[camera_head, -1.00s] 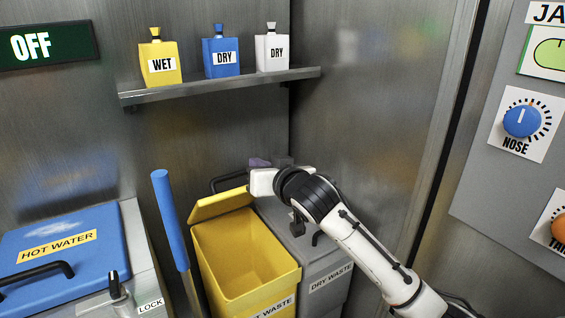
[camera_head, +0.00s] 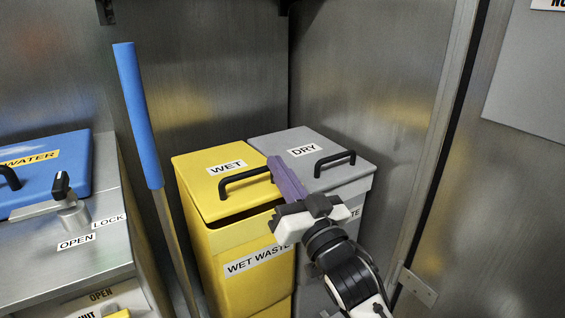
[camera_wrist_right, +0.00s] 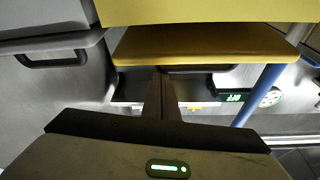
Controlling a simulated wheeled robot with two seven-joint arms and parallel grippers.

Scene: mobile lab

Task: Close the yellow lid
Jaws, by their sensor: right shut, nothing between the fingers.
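The yellow lid (camera_head: 222,180), labelled WET with a black handle (camera_head: 245,178), lies low over the yellow wet waste bin (camera_head: 240,262). A dark gap shows between the lid's front edge and the bin rim. In the right wrist view the lid (camera_wrist_right: 205,42) is also apart from the yellow bin (camera_wrist_right: 200,10). My right gripper (camera_head: 280,168) is shut and empty, its purple fingers at the lid's right edge by the handle's right end. Whether they touch the lid I cannot tell. The fingers also show in the wrist view (camera_wrist_right: 160,92). My left gripper is out of view.
The grey DRY lid (camera_head: 335,165) is closed, directly right of the yellow bin. A blue-handled pole (camera_head: 138,115) stands close to the bin's left. The hot water unit (camera_head: 65,245) is further left. Metal walls stand behind and at right.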

